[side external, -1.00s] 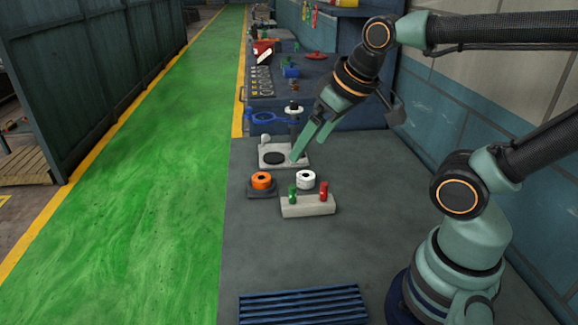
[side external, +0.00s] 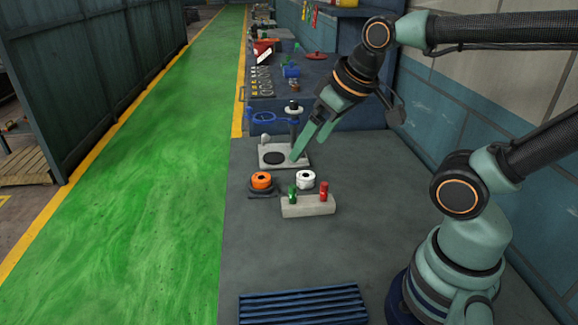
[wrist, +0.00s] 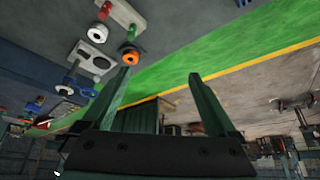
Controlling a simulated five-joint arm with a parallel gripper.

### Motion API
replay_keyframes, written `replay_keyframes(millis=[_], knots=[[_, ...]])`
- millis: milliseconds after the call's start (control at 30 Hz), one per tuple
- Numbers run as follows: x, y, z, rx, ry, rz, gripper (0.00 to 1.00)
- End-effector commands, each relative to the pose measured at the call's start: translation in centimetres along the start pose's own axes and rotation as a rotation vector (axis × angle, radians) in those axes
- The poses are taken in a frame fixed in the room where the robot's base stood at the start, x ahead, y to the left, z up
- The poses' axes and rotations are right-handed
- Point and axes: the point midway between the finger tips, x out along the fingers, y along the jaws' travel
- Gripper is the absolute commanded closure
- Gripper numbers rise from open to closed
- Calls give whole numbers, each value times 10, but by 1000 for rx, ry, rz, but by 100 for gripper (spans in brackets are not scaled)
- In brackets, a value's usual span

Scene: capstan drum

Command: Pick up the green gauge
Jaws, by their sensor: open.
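The green gauge (side external: 292,194) stands upright in the left part of a pale block (side external: 308,208) on the grey bench. A red gauge (side external: 324,191) stands in the right part of the same block. My gripper (side external: 310,148) is open and empty, beyond the block and above a pale plate with a dark disc. It is apart from the green gauge. In the wrist view my two fingers (wrist: 159,72) are spread, with nothing between them. The pale block (wrist: 122,12) shows at the top left there, cut by the frame edge.
An orange ring (side external: 261,180) on a dark base and a white ring (side external: 306,179) sit just beyond the block. The pale plate (side external: 270,147) carries a post. A blue slatted grate (side external: 303,304) lies at the near edge. Bench between block and grate is clear.

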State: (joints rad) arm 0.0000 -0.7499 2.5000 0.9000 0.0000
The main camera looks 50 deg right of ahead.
Motion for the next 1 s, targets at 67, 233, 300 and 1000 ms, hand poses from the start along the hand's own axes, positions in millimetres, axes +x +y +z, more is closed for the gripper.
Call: replay_keyframes(millis=[67,233,300,1000], knots=[[0,0,0,0,0,0,7],[0,0,0,0,0,0,7],[0,0,0,0,0,0,14],[21,19,-21,271,-135,39,40]])
